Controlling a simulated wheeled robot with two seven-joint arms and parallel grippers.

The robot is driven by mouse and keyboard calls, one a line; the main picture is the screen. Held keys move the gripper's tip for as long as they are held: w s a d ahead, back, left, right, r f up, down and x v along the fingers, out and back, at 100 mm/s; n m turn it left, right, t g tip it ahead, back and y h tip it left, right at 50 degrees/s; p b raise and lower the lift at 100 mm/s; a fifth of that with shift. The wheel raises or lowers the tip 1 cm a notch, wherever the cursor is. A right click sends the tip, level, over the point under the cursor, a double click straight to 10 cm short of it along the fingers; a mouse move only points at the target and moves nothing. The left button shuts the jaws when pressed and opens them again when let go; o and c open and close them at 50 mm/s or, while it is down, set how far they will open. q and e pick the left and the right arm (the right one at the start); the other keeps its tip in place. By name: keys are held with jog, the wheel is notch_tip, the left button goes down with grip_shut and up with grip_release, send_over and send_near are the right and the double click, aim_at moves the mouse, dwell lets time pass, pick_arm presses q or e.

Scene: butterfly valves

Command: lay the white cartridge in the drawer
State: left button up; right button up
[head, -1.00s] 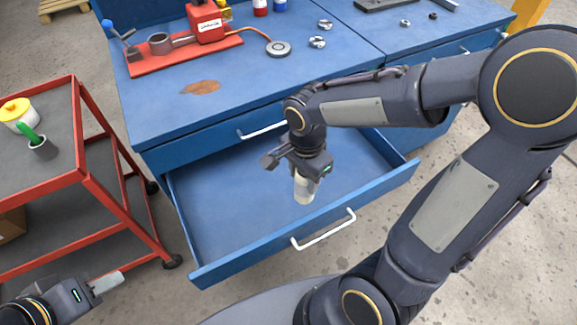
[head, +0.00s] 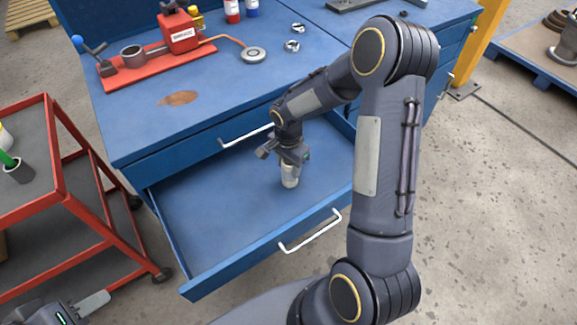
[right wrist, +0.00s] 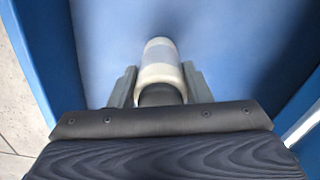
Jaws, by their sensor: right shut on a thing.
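The white cartridge (head: 290,178) hangs roughly upright from my right gripper (head: 290,163), inside the outline of the open blue drawer (head: 225,215). In the right wrist view the cartridge (right wrist: 160,58) sits between the two grey fingers (right wrist: 160,86), which are shut on it, with its pale end pointing away over the blue drawer floor (right wrist: 105,45). I cannot tell whether its lower end touches the floor. My left gripper (head: 92,304) is at the bottom left corner, away from the drawer; only one pale finger shows clearly.
The drawer's front carries a white handle (head: 311,231). The blue workbench (head: 225,95) above holds a red fixture (head: 160,55) and small parts. A red cart (head: 75,155) stands at the left. The drawer floor around the cartridge is clear.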

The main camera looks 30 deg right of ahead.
jog(key=shift+f, duration=0.5)
jog(key=shift+f, duration=0.15)
jog(key=o, duration=1.1)
